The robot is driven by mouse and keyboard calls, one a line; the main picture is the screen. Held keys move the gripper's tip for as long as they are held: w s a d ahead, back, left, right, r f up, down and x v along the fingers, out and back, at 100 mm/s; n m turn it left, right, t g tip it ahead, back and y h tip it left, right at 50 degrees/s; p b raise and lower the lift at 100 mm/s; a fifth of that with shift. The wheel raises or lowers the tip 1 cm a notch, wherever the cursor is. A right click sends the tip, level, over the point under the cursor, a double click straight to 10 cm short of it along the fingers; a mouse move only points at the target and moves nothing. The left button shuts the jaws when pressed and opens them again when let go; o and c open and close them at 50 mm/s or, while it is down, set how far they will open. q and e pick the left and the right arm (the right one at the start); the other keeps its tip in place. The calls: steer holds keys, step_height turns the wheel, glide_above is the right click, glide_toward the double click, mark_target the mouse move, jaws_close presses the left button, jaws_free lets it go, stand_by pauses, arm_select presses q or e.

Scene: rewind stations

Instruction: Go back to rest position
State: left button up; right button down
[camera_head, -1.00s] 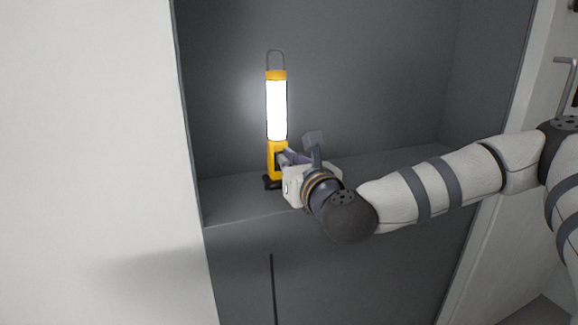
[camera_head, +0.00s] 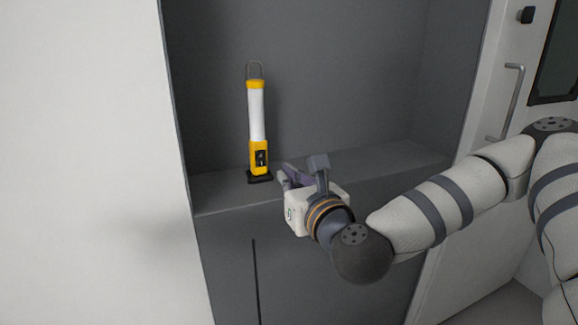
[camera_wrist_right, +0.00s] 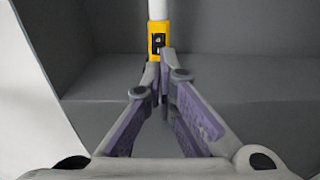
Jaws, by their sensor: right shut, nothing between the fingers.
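A yellow work lamp (camera_head: 257,125) with a white tube and a wire hook on top stands upright on the grey shelf (camera_head: 225,195) of the recess; its tube is not glowing. My right gripper (camera_head: 283,174) is just to the right of the lamp's base, apart from it, shut and empty. In the right wrist view the lamp's yellow lower part with its dark switch panel (camera_wrist_right: 158,43) shows beyond the fingertips of the gripper (camera_wrist_right: 160,68). My left gripper is not in view.
The recess has grey side and back walls around the shelf. A white wall (camera_head: 80,160) stands at the left. A pale door with a metal handle (camera_head: 513,100) is at the right, behind my right arm.

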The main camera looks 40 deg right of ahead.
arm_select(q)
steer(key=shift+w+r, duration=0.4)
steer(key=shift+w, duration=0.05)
arm_select(e)
steer(key=shift+s+f, duration=0.1)
steer(key=shift+s, duration=0.15)
steer(key=s+a+f+n+g+y, duration=0.2)
steer(key=a+f+n+y, duration=0.1)
steer(key=a+f+n, duration=0.4)
steer(key=s+a+f+n+g+y, duration=0.3)
steer(key=f+n, duration=0.3)
steer(key=f, duration=0.3)
steer(key=s+a+f+n+g, duration=0.4)
steer(key=s+f+n+g, duration=0.1)
steer(key=s+f+n, duration=0.6)
steer(key=s+d+f+n+g, duration=0.2)
steer(key=s+f+n+g, duration=0.1)
steer(key=s, duration=0.4)
steer(key=s+d+f+n+g+h, duration=0.1)
steer(key=s+d+f+n+g, duration=0.1)
steer(key=s+n, duration=0.4)
steer(key=s+d+f+n+g, duration=0.2)
steer(key=s+f+n+g, duration=0.1)
steer(key=s, duration=0.5)
steer(key=shift+s+f+n+g+h, duration=0.2)
steer(key=shift+f+n+g+h, duration=0.25)
steer(key=shift+n, duration=0.75)
